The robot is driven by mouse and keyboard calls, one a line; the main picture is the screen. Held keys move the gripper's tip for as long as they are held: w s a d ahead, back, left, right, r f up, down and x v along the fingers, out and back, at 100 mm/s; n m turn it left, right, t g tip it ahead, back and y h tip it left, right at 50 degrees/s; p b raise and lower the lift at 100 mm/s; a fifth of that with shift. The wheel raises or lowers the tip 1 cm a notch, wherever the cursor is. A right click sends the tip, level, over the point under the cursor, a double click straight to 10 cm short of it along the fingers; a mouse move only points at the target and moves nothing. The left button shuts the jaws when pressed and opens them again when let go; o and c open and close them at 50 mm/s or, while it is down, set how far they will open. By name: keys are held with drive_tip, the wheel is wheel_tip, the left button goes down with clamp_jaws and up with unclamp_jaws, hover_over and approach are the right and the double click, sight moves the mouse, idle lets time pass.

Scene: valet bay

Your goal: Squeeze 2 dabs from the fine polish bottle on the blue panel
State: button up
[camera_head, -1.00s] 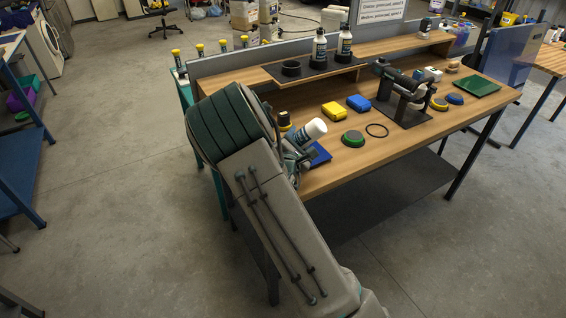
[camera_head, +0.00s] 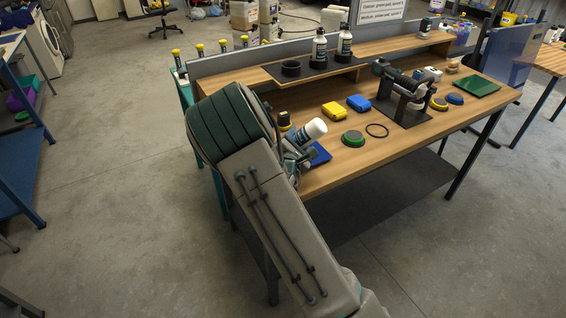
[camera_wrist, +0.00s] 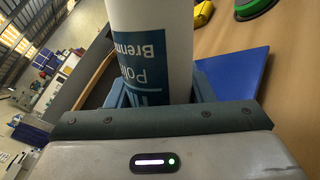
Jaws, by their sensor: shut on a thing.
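My gripper (camera_head: 294,156) is shut on a white bottle (camera_head: 315,128) with a blue label. In the wrist view the bottle (camera_wrist: 150,25) stands between the two fingers (camera_wrist: 160,95), its label text "Poli…" upside down. In the head view the bottle is tilted, its plain white end up and to the right; its other end is hidden by my gripper and arm. The blue panel (camera_head: 321,153) lies on the bench's near left part, right beside and below my gripper, partly covered. It also shows in the wrist view (camera_wrist: 238,72), right of the bottle. No dabs can be made out on its visible part.
Two bottles (camera_head: 319,47) stand on the raised shelf behind. A green panel (camera_head: 477,87) lies far right.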

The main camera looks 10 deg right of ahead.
drive_tip(key=shift+w+d, duration=0.1)
drive_tip(key=shift+w+d+b, duration=0.9)
drive_tip(key=shift+w+d, duration=2.6)
drive_tip(key=shift+d, duration=0.2)
drive_tip(key=o, duration=0.4)
drive_tip(key=c, duration=0.7)
